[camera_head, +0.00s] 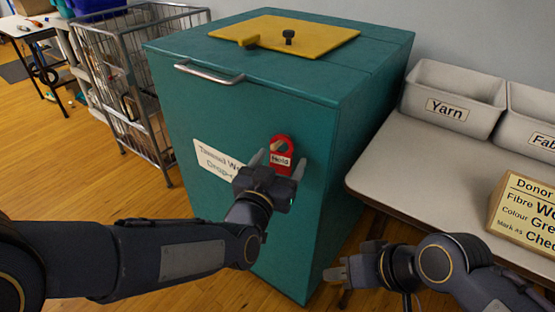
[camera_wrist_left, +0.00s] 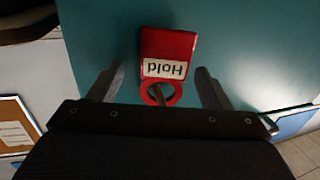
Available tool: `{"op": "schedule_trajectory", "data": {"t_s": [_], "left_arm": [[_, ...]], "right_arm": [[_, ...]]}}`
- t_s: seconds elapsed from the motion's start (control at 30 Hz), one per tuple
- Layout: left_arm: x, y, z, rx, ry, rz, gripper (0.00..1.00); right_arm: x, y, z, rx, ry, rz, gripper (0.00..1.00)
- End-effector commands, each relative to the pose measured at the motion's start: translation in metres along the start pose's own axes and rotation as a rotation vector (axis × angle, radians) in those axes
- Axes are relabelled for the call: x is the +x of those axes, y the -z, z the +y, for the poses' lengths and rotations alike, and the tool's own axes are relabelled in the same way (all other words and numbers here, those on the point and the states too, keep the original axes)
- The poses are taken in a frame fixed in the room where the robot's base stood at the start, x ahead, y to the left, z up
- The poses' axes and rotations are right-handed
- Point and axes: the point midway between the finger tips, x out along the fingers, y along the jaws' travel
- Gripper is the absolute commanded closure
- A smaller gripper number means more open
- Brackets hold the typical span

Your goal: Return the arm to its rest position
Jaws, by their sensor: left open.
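My left gripper (camera_head: 278,168) is open in front of the teal bin. A red tag marked "Hold" (camera_head: 282,143) hangs on the bin's front between the open fingers. In the left wrist view the tag (camera_wrist_left: 168,52) hangs by its ring from a small peg, with both fingers (camera_wrist_left: 160,85) apart on either side of it. My right gripper (camera_head: 337,274) is low at the right, in front of the table edge; its fingers appear apart and nothing shows between them.
The teal bin (camera_head: 215,110) has a yellow panel (camera_head: 310,38) on top and a front handle. A wire cart (camera_head: 120,75) stands to its left. The table (camera_head: 420,165) at right holds a "Yarn" bin (camera_head: 450,92) and a donor sign (camera_head: 527,215). Wooden floor is open at left.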

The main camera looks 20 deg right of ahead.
Motion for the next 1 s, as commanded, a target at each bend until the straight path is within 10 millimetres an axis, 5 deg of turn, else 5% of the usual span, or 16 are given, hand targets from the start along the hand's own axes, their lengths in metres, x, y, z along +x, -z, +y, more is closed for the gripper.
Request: {"op": "schedule_trajectory", "data": {"t_s": [0.33, 0.67, 0.87, 1.0], "left_arm": [[-0.057, 0.002, -0.004, -0.003, 0.008, 0.001, 0.29], [-0.073, 0.001, -0.014, -0.019, 0.019, -0.016, 0.29], [-0.108, -0.002, -0.083, -0.172, 0.076, -0.19, 0.29], [-0.171, -0.017, -0.135, -0.322, 0.138, -0.383, 0.29]], "right_arm": [[-0.007, 0.004, -0.003, 0.0, 0.0, 0.0, 0.64], [-0.008, 0.004, -0.004, 0.0, 0.0, 0.0, 0.64], [-0.008, 0.004, -0.004, 0.0, 0.0, 0.0, 0.64], [-0.008, 0.004, -0.004, 0.0, 0.0, 0.0, 0.64]]}}
